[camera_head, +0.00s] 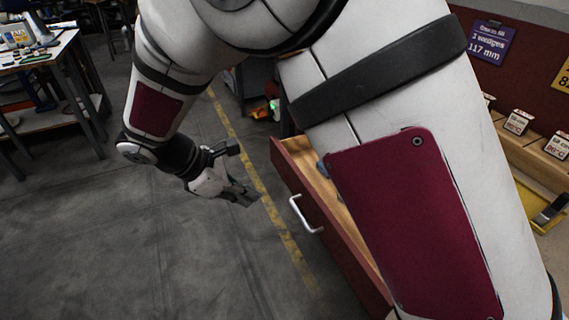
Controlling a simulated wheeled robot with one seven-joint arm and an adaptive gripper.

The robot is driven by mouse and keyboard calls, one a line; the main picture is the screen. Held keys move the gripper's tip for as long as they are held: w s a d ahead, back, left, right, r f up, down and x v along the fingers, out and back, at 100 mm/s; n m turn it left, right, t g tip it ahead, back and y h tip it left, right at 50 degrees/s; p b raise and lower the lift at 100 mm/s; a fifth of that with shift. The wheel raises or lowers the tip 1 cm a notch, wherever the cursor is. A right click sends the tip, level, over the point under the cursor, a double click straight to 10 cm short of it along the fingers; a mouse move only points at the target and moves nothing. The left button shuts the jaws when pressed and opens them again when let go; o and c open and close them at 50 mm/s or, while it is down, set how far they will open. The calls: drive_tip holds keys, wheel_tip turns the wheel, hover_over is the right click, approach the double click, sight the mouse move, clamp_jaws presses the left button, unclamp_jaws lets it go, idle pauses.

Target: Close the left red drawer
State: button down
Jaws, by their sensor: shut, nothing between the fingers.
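The red drawer (287,177) stands pulled open in the middle of the view, with a dark red front and a light wooden inside. Its silver handle (305,215) is on the front face. My own arm hides the drawer's right part and most of its inside. My gripper (250,197) is shut and empty. In the picture it is left of the drawer front and its handle, apart from both and pointing down to the right.
A workbench (42,52) with tools stands at the upper left. A wooden shelf (540,160) with small boxes is at the right. Grey floor (130,250) with a worn yellow line (262,190) is open to the left of the drawer.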

drive_tip(key=w+d+f+n+b, duration=0.1)
drive_tip(key=w+d+f+b, duration=0.2)
drive_tip(key=d+f, duration=0.4)
wheel_tip(320, 180, down, 5)
drive_tip(key=shift+w+d+r, duration=0.15)
drive_tip(key=shift+w+d, duration=0.2)
drive_tip(key=shift+w, duration=0.4)
drive_tip(key=shift+d, duration=0.1)
drive_tip(key=w+d, duration=0.3)
drive_tip(key=d, duration=0.4)
drive_tip(key=w+d, duration=0.3)
drive_tip(key=d, duration=0.4)
drive_tip(key=w+d, duration=0.3)
drive_tip(key=d, duration=0.4)
drive_tip(key=shift+d, duration=0.4)
